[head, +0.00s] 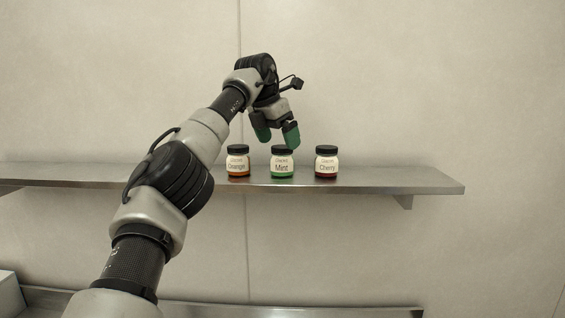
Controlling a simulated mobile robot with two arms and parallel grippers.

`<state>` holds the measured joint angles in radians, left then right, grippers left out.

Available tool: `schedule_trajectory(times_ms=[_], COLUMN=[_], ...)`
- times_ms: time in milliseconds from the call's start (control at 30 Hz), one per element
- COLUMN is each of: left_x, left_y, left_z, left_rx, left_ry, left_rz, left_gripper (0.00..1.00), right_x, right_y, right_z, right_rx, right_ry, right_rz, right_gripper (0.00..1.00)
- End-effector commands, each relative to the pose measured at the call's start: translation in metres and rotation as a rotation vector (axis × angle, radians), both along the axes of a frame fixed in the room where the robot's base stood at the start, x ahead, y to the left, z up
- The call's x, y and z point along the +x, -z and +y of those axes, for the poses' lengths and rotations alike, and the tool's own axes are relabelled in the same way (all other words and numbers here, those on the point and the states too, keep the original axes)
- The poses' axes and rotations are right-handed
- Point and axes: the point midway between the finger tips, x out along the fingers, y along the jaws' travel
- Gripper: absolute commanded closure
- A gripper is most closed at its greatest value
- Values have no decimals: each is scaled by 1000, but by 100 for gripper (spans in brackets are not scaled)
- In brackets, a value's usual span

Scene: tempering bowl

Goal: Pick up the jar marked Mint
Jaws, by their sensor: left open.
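The jar marked Mint (282,166) stands upright on a metal wall shelf, in the middle of a row of three. It has a black lid, a pale label and a green band at the bottom. My left gripper (277,139) is open, with green fingertips pointing down. In the head view its fingers show just above and to the left of the Mint jar's lid, and nothing is between them. I cannot tell the exact depth between fingers and jar. My right gripper is not in view.
The jar marked Orange (238,165) stands left of Mint and the jar marked Cherry (326,166) stands right, with small gaps between. The metal shelf (400,182) is clear right of Cherry. A lower metal surface (330,311) runs along the bottom.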

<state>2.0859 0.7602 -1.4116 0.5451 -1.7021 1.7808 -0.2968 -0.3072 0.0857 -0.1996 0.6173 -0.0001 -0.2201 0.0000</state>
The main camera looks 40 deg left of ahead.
Motion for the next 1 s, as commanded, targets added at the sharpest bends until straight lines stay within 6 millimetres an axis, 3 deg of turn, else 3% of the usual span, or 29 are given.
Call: schedule_trajectory(times_ms=[400, 667, 1000], left_x=[19, 20, 20], left_y=[46, 49, 49], left_z=[-4, -5, -5], left_rx=[0, 0, 0], left_ry=[0, -1, -1], left_rz=[3, 0, 0], left_gripper=[3, 3, 52], right_x=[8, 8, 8], right_y=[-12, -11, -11], right_z=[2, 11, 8], right_rx=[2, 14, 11], right_ry=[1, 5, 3], right_rz=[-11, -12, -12], right_gripper=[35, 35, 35])
